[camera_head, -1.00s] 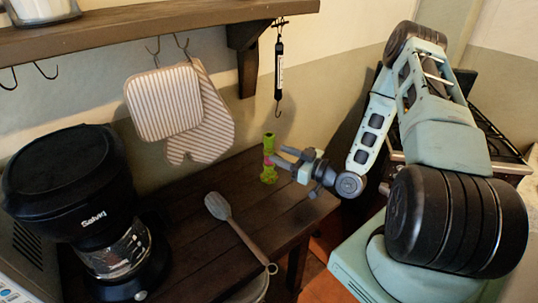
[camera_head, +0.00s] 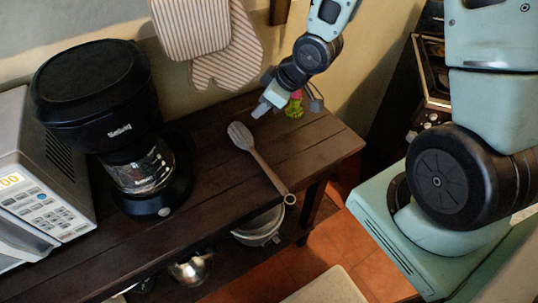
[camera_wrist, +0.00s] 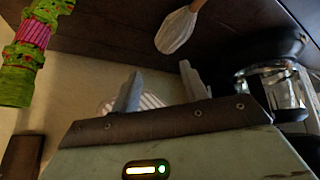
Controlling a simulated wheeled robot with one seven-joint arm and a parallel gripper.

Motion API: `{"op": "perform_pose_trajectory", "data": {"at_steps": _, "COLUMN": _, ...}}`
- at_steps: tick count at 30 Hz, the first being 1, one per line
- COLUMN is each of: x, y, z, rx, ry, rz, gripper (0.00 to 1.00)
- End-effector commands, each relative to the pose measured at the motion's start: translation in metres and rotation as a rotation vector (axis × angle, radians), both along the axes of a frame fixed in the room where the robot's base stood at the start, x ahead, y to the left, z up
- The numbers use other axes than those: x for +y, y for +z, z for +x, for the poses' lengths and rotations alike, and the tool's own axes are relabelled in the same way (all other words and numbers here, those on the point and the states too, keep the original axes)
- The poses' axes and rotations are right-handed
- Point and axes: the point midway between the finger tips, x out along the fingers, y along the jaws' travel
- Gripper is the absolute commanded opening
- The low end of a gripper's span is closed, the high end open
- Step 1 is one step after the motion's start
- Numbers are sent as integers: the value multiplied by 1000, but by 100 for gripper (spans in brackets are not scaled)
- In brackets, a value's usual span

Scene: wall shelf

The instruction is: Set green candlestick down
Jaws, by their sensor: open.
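The green candlestick (camera_head: 294,106), with a pink band, appears to stand at the back right of the dark wooden table (camera_head: 325,140). My gripper hides its upper part in the head view. In the wrist view the candlestick (camera_wrist: 28,50) is at the upper left, outside the jaws, with one end cut off by the frame. My gripper (camera_wrist: 160,88) is open, with two grey fingers apart and nothing between them. In the head view my gripper (camera_head: 268,102) is in front of and left of the candlestick, above the table.
A black coffee maker (camera_head: 110,110) and a microwave (camera_head: 45,190) stand left. Striped mitts (camera_head: 215,45) hang behind. A pot (camera_head: 262,225) sits below. The table's front right is bare.

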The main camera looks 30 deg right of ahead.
Motion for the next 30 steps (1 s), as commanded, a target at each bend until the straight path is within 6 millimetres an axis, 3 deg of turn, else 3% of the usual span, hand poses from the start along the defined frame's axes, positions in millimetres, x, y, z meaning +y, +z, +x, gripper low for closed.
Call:
{"op": "perform_pose_trajectory", "data": {"at_steps": 1, "x": 25, "y": 17, "z": -15, "rx": 46, "ry": 14, "rz": -44, "gripper": 44}}
{"op": "perform_pose_trajectory", "data": {"at_steps": 6, "x": 83, "y": 59, "z": -94, "rx": 247, "ry": -10, "rz": -148, "gripper": 44}}
{"op": "perform_pose_trajectory", "data": {"at_steps": 12, "x": 119, "y": 96, "z": -192, "rx": 436, "ry": -13, "rz": -212, "gripper": 44}}
{"op": "perform_pose_trajectory", "data": {"at_steps": 15, "x": 124, "y": 105, "z": -221, "rx": 491, "ry": -11, "rz": -228, "gripper": 44}}
{"op": "perform_pose_trajectory", "data": {"at_steps": 19, "x": 125, "y": 108, "z": -234, "rx": 519, "ry": -11, "rz": -236, "gripper": 44}}
{"op": "perform_pose_trajectory", "data": {"at_steps": 30, "x": 125, "y": 108, "z": -233, "rx": 520, "ry": -12, "rz": -236, "gripper": 44}}
